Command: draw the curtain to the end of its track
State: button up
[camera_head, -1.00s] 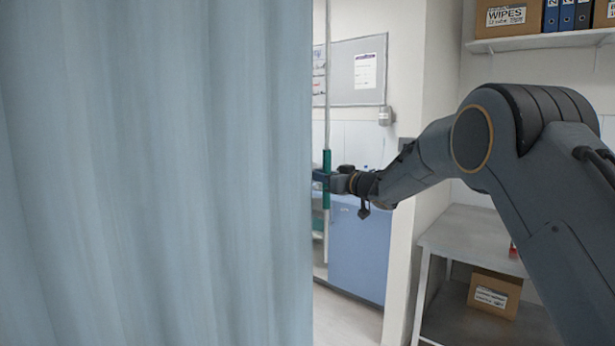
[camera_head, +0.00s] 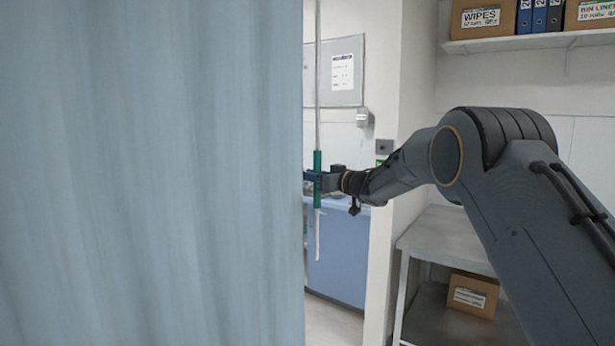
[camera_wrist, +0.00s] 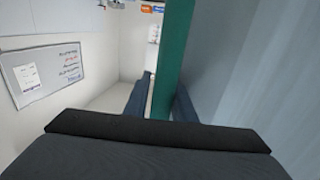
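The blue-grey curtain (camera_head: 150,170) hangs in folds over the left half of the head view and shows at the right of the wrist view (camera_wrist: 270,70). A pale upright rod (camera_head: 318,80) hangs beside its right edge, with a green grip (camera_head: 317,160) on its lower part. My gripper (camera_head: 314,178) is at the green grip. In the wrist view its dark fingers (camera_wrist: 162,100) stand on either side of the green grip (camera_wrist: 175,50) and look closed on it. The curtain's track is out of view.
A blue cabinet (camera_head: 338,250) stands behind the rod. A wall end (camera_head: 395,100) and a metal table (camera_head: 450,235) with a box (camera_head: 472,294) beneath are to the right. A shelf (camera_head: 540,42) with boxes and binders is above. A whiteboard (camera_wrist: 45,72) shows in the wrist view.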

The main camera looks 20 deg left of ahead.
jog(key=o, duration=0.3)
jog(key=shift+w+d, duration=0.1)
jog(key=shift+w, duration=0.1)
jog(key=b+v, duration=0.2)
jog(key=v, duration=0.5)
jog(key=shift+s+d+b, duration=0.25)
jog(key=shift+s+b, duration=0.05)
